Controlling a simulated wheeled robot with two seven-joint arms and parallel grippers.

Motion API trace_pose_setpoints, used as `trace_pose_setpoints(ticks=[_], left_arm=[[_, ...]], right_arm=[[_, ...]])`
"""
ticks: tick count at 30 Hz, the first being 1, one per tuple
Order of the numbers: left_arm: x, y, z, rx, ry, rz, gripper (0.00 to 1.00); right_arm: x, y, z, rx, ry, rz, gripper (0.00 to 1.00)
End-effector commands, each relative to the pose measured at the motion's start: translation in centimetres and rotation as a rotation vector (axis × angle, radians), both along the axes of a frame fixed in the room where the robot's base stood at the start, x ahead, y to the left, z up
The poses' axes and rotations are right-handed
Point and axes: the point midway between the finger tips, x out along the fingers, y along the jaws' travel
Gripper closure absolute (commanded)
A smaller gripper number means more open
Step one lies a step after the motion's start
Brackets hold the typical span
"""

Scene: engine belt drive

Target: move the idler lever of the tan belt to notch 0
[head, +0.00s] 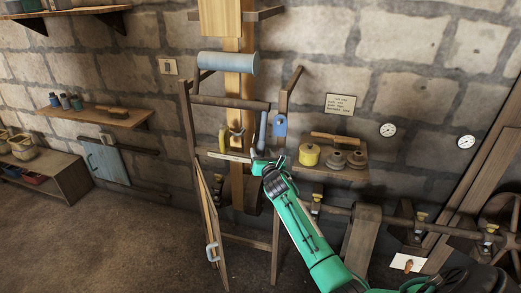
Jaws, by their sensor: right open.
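A tan belt (233,93) runs vertically behind a wooden frame, in the left middle of the head view. A grey-blue roller (226,63) crosses in front of it. A dark grey upright bar (262,131), which may be the idler lever, stands just right of the belt. My right gripper (261,163) is at the lower end of this bar, at the end of my green arm, and is open. I cannot tell whether it touches the bar. The notches and their numbers are too small to read. My left gripper is not in view.
A blue tag (280,125) hangs right of the bar. A shelf (345,174) with a yellow spool (309,155) and dark weights is close on the right. A wooden panel (208,225) stands out in front at the lower left. The floor (110,250) at left is clear.

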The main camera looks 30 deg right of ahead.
Motion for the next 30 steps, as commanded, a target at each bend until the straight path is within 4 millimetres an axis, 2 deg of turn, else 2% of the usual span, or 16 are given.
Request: trace_pose_setpoints(ticks=[6,18,26,30], left_arm=[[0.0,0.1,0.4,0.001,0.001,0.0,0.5],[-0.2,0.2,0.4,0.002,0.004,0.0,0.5],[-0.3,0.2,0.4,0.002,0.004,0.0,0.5],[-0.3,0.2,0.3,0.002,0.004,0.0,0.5]], right_arm=[[1.7,-0.5,0.0,0.001,0.001,0.0,0.5],[2.0,-0.6,0.0,0.001,-0.001,0.001,0.5],[2.0,-0.6,0.0,0.0,0.0,0.0,1.0],[2.0,-0.7,-0.1,0.0,0.0,0.001,1.0]])
